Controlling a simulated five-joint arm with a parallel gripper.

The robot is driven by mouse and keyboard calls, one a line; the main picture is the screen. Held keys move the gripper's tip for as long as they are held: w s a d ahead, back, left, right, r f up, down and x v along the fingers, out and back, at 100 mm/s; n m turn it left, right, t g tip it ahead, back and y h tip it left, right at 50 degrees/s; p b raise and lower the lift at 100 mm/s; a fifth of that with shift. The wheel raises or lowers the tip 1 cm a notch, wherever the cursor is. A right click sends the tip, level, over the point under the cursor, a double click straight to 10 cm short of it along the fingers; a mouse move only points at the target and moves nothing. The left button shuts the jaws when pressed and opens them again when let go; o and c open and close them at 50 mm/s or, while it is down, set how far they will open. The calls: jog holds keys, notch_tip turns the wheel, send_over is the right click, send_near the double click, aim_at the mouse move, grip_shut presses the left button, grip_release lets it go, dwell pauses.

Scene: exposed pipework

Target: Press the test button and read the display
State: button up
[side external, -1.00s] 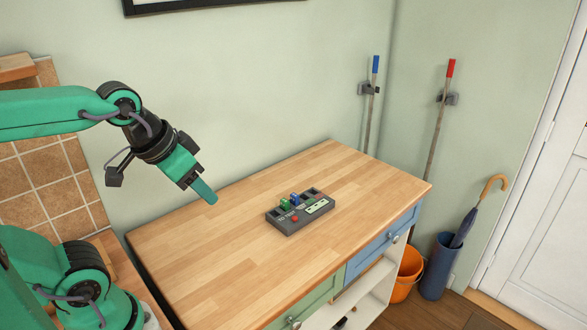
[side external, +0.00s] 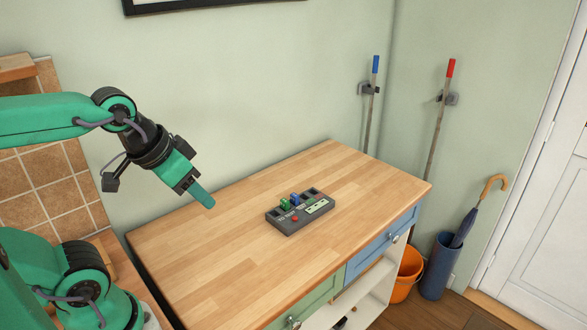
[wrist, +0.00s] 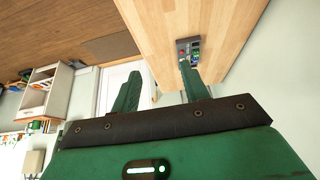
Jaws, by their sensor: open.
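A dark grey test box (side external: 287,228) lies flat on the wooden worktop, right of my gripper. Its red button (side external: 295,219) is at the near left of its top, and a pale display (side external: 317,206) is to the right of it. The display's reading is too small to make out. A green block (side external: 285,204) and a blue block (side external: 294,199) stand in slots along its back. My gripper (side external: 208,203) is above the worktop's left part, apart from the box. In the wrist view my gripper (wrist: 158,70) is open and empty; the box (wrist: 181,44) shows beyond the right finger.
The worktop (side external: 215,265) is bare around the box. Below it are a green drawer, a blue drawer (side external: 383,243) and a white shelf. An orange bucket (side external: 405,275) and a blue umbrella stand (side external: 438,270) are on the floor at right. Two poles hang on the wall behind.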

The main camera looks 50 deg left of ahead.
grip_shut()
dwell(1.6)
